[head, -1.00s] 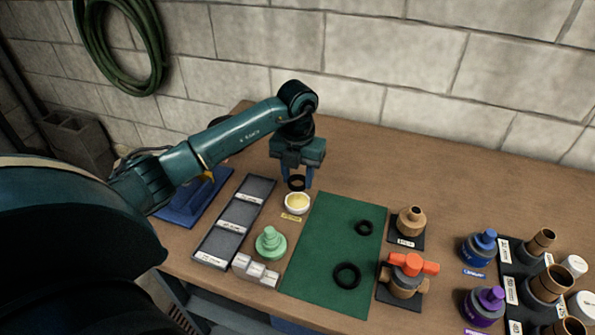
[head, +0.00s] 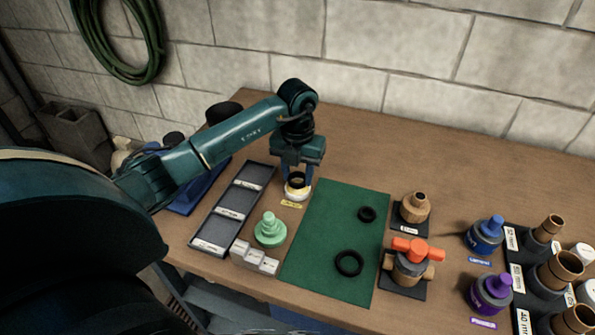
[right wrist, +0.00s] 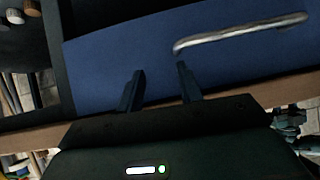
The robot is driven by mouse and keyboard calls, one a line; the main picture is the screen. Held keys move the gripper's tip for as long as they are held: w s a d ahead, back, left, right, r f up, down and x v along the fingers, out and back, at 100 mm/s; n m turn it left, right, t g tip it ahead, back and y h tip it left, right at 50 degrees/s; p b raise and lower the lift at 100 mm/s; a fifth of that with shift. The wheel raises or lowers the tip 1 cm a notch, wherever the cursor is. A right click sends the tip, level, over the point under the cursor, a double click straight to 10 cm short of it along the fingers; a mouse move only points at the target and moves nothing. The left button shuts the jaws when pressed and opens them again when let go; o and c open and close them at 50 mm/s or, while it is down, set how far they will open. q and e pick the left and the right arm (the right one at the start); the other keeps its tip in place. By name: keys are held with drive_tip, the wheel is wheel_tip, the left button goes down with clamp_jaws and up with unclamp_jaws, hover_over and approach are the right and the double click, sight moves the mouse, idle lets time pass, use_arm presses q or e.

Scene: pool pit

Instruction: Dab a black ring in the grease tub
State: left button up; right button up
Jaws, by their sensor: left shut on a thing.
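My left gripper (head: 297,181) is shut on a black ring (head: 296,179) right over the grease tub (head: 297,194). The tub is a small white cup with pale yellow grease. The ring hangs at the tub's mouth; I cannot tell whether it touches the grease. Two other black rings lie on the green mat (head: 325,225), a smaller one (head: 367,214) and a larger one (head: 349,263). My right gripper (right wrist: 157,82) shows in the right wrist view with its fingers apart and nothing between them, in front of a blue drawer front with a metal handle (right wrist: 240,32).
A dark three-part tray (head: 230,212) lies left of the tub. A green stepped cone (head: 269,230) and pale labelled blocks (head: 254,258) stand nearby. A brass fitting (head: 414,208) and an orange-handled valve (head: 411,262) stand right of the mat. The table behind the mat is clear.

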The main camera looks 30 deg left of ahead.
use_arm(q)
drive_tip(key=shift+f, duration=0.15)
drive_tip(key=shift+f, duration=0.2)
idle(0.3)
drive_tip(key=shift+f+b, duration=0.2)
drive_tip(key=shift+b, duration=0.2)
idle(0.6)
drive_tip(key=shift+s, duration=0.1)
idle(0.3)
drive_tip(key=shift+r+p, duration=2.6)
drive_tip(key=shift+r, duration=0.95)
drive_tip(key=shift+f, duration=0.1)
